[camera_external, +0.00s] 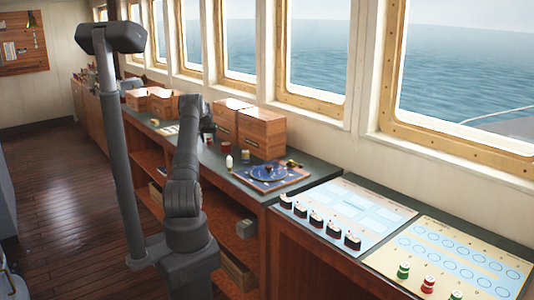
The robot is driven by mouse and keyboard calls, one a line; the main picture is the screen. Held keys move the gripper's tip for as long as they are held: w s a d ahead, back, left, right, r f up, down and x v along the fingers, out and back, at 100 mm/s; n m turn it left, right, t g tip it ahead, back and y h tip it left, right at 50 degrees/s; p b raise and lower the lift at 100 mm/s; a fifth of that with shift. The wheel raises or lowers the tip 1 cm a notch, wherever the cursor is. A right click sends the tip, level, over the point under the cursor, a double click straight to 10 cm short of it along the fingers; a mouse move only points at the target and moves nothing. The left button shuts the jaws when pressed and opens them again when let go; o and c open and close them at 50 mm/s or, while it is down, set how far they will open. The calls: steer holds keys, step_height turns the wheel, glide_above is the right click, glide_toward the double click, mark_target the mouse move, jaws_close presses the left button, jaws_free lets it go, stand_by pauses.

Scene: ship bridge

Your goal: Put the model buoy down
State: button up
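My arm rises from its base and bends over the long counter. Its dark end, my gripper (208,131), is small and partly hidden behind the arm, so I cannot see its fingers or whether it holds anything. Small buoy-like models stand on a pale yellow chart board (470,253) at the lower right: a green one (403,270), a red one (428,285) and a green one (455,295) cut by the frame's bottom edge. I cannot tell which of them, if any, is the task's model buoy.
Several dark ship models (316,220) stand in a row on a light blue chart (352,204). A blue round plate (270,172) with small items lies on a board. Wooden boxes (262,134) stand by the windows. A red cup (225,147) and a white bottle (229,161) stand nearby.

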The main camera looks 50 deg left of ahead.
mark_target(209, 138)
steer(key=v, duration=1.2)
steer(key=shift+r, duration=0.2)
steer(key=shift+a+f, duration=0.1)
steer(key=x, duration=1.2)
steer(key=shift+f, duration=0.15)
step_height(209, 138, up, 2)
steer(key=shift+r, duration=0.85)
steer(key=shift+f, duration=0.1)
